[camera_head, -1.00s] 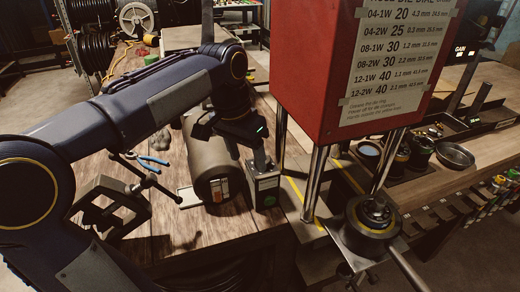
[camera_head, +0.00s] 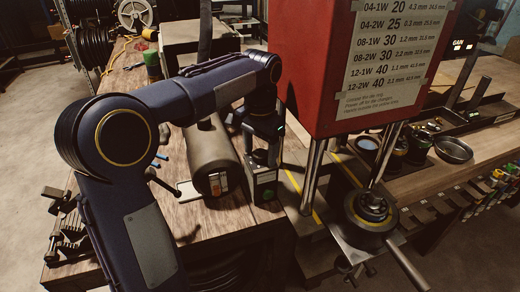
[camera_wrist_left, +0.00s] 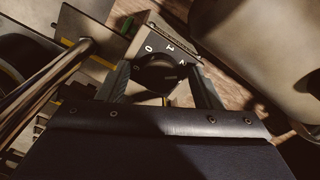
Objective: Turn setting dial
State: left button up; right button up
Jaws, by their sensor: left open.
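My left gripper (camera_wrist_left: 158,88) is open, with one finger on each side of the knob in the wrist view. I cannot tell whether the fingers touch it. My right gripper is not in view.
A grey cylinder (camera_head: 212,155) lies close left of the box. The red press housing (camera_head: 310,75) with its settings chart (camera_head: 388,55) and steel posts (camera_head: 313,175) stands close right. A round die piece (camera_head: 372,212) sits at front right. Tins and a dish (camera_head: 453,149) are farther right.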

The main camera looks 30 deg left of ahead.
pick_arm(q)
jog(key=shift+c, duration=0.5)
jog(key=c, duration=0.9)
jog(key=shift+r+m+p, duration=0.25)
jog(key=shift+m+p, duration=0.75)
jog(key=shift+p, duration=0.1)
jog(key=shift+f+m+p, duration=0.1)
jog(key=shift+m+p, duration=0.5)
jog(key=shift+m, duration=0.5)
jog(key=shift+f+m, duration=0.15)
jog(key=shift+m, duration=0.25)
jog(key=o, duration=1)
